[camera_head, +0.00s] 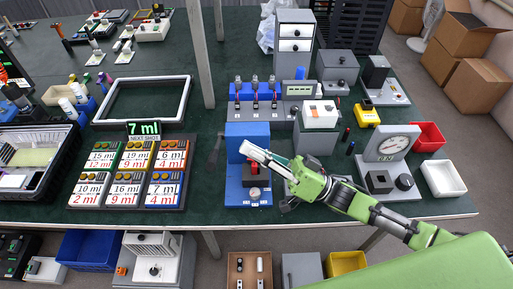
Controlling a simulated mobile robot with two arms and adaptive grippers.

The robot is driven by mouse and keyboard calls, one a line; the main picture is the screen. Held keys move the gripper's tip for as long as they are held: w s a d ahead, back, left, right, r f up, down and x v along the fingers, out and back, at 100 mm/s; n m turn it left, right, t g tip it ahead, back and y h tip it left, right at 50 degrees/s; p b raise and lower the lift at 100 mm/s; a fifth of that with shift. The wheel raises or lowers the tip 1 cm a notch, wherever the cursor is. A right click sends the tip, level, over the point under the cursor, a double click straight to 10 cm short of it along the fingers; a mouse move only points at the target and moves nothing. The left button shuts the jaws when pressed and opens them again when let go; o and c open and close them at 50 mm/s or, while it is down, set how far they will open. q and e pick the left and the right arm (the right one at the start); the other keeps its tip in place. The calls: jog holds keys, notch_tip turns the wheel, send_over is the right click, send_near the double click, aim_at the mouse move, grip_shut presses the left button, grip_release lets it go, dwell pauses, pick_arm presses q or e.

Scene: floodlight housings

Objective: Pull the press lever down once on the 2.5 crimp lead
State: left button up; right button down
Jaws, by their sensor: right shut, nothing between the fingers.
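A blue press (236,180) stands at the front middle of the dark green table, with a blue upper block and a blue base. A dark, thin lever (215,149) shows at its left side. A small black and red part (254,178) sits in the press's working area; I cannot read any 2.5 marking or make out a lead. My right gripper (248,151) reaches in from the right on its green arm. It is shut and empty, over the front of the press, and hides part of it. The lever is apart from it, to the left. My left gripper is not in view.
Labelled boxes (130,188) stand left of the press, with an empty frame (142,100) behind them. A dial gauge stand (391,143), a red bin (428,136) and a white bin (443,178) are at the right. A post (203,55) rises behind left. Bare table lies left of the press.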

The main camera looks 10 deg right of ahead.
aim_at(216, 149)
jog(key=p+x, duration=0.2)
jog(key=x, duration=0.4)
pick_arm(q)
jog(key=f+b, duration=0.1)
jog(key=b, duration=0.2)
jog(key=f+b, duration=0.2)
jog(key=b, duration=0.1)
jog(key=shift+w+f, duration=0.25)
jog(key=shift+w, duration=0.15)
pick_arm(e)
jog(key=s+a+f+n+g+y, duration=0.1)
jog(key=s+f+n+g, duration=0.1)
jog(key=f, duration=0.5)
jog(key=s+n, duration=0.1)
jog(key=n, duration=0.1)
jog(key=shift+a+f+n+g+y, duration=0.2)
jog(key=shift+a+n+g+y, duration=0.1)
jog(key=shift+g+y, duration=0.1)
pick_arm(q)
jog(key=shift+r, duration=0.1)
pick_arm(e)
jog(key=shift+r, duration=0.1)
